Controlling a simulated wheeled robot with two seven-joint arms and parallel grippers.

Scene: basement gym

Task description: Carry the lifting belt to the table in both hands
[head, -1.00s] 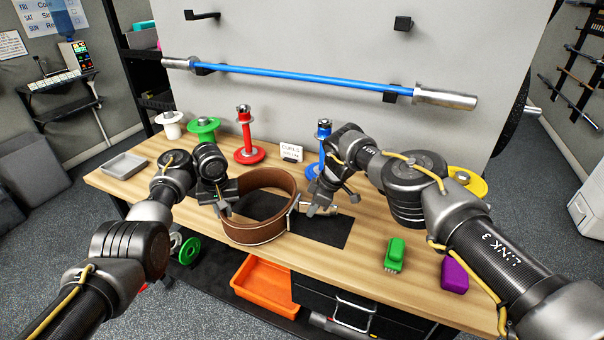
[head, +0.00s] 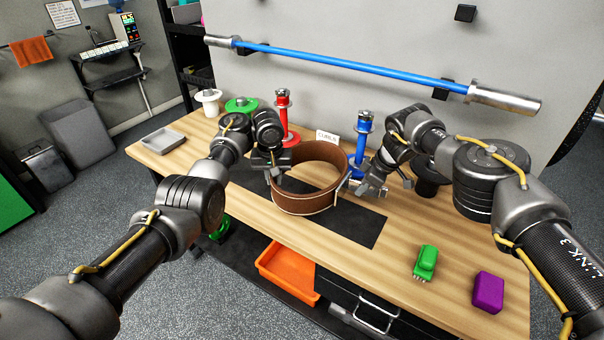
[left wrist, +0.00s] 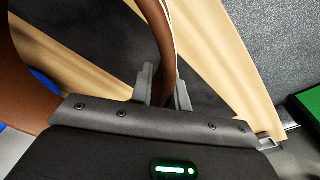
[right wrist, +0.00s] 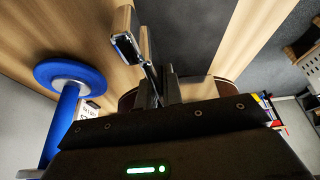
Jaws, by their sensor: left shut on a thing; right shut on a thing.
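The brown lifting belt (head: 315,203) is curled in a loop over the dark mat (head: 352,222) on the wooden table (head: 450,255). Whether it touches the mat is hard to tell. My left gripper (head: 276,173) is shut on the belt's left side; the left wrist view shows the belt wall (left wrist: 160,35) between the fingers (left wrist: 164,92). My right gripper (head: 362,190) is shut at the belt's right side, by its metal buckle. In the right wrist view the buckle (right wrist: 122,42) stands beside the fingers (right wrist: 158,88), and the belt (right wrist: 222,92) is partly hidden behind them.
Red (head: 284,115) and blue (head: 360,145) plate stands and a small sign (head: 327,137) stand behind the belt. A grey tray (head: 163,140) lies far left. A green brush (head: 426,262) and purple block (head: 488,291) lie at right. A blue barbell (head: 350,68) hangs above.

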